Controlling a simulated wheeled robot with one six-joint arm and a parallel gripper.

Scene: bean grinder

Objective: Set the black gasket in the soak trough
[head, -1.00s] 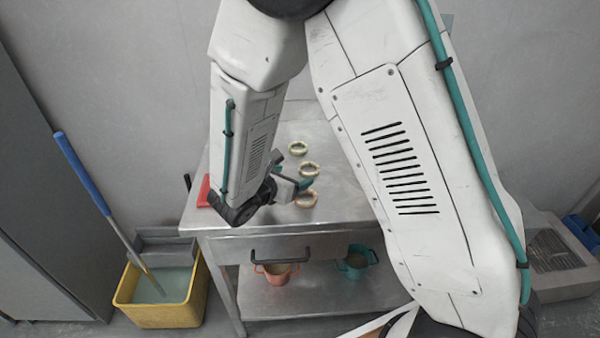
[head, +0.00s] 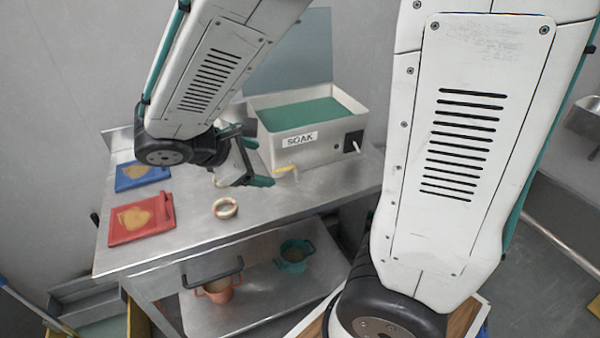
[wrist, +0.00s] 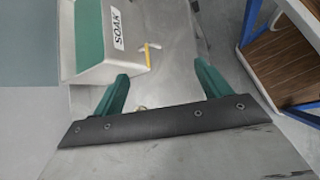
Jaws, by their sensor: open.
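The soak trough (head: 283,150) is a pale box labelled SOAK, filled with green, at the back of the steel table. Its grey-blue lid (head: 302,50) stands raised behind it. My gripper (head: 260,163) is open, with teal fingers, above the table just in front of and left of the trough. In the wrist view my gripper (wrist: 163,80) has nothing visible held between its fingers, and the trough (wrist: 108,68) is beyond them to the upper left. I cannot make out a black gasket in either current view; my arm hides part of the table.
A pale ring (head: 225,208) lies on the steel table (head: 185,235), with another partly hidden behind my gripper. A red board (head: 135,225) and a blue board (head: 138,178) lie at the left. Orange (head: 217,290) and teal (head: 292,262) pots stand below.

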